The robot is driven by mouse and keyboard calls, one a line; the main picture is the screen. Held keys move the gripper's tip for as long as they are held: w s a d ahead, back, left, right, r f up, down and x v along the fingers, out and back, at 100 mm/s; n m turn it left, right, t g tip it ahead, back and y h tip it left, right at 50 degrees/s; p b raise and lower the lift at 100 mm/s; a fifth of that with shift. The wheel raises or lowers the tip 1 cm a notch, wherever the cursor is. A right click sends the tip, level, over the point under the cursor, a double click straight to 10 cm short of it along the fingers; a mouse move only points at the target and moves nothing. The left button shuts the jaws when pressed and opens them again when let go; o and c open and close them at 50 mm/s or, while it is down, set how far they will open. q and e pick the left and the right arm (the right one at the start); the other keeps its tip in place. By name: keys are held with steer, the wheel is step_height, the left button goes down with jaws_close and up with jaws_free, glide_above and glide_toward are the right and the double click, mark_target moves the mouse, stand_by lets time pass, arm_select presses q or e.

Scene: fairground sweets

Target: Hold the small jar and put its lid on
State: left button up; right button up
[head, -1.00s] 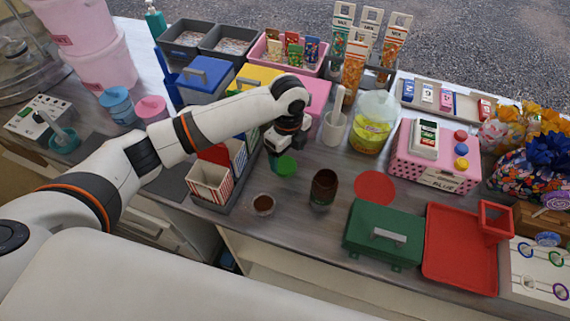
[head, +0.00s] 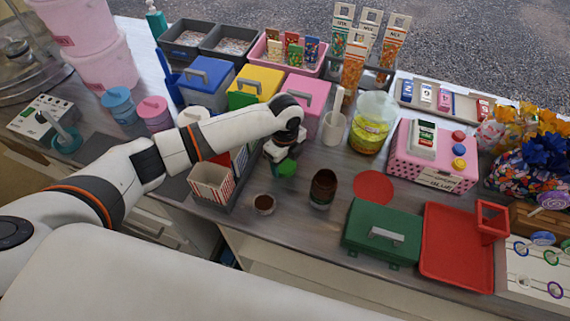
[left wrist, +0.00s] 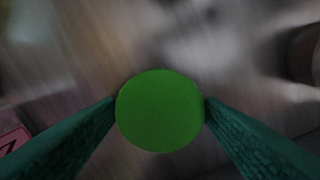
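A round green lid (head: 287,169) sits between the fingertips of my left gripper (head: 281,164). In the left wrist view the lid (left wrist: 160,111) fills the space between the two teal fingers, which touch its sides. What lies under it is hidden. A taller dark brown jar (head: 323,188), also open, stands to the right. I cannot tell for sure which is the small jar. My right gripper is out of view.
A red disc (head: 374,187) lies right of the brown jar. A green box (head: 381,234) and a red tray (head: 459,251) are at the front right. Some counter around the jars is bare.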

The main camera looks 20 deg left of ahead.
mark_target(285, 164)
arm_select(q)
steer(key=c, duration=0.6)
steer(key=shift+o, duration=0.2)
steer(key=shift+r, duration=0.15)
step_height(285, 164, up, 10)
steer(key=shift+f+b, duration=0.1)
steer(key=shift+b, duration=0.65)
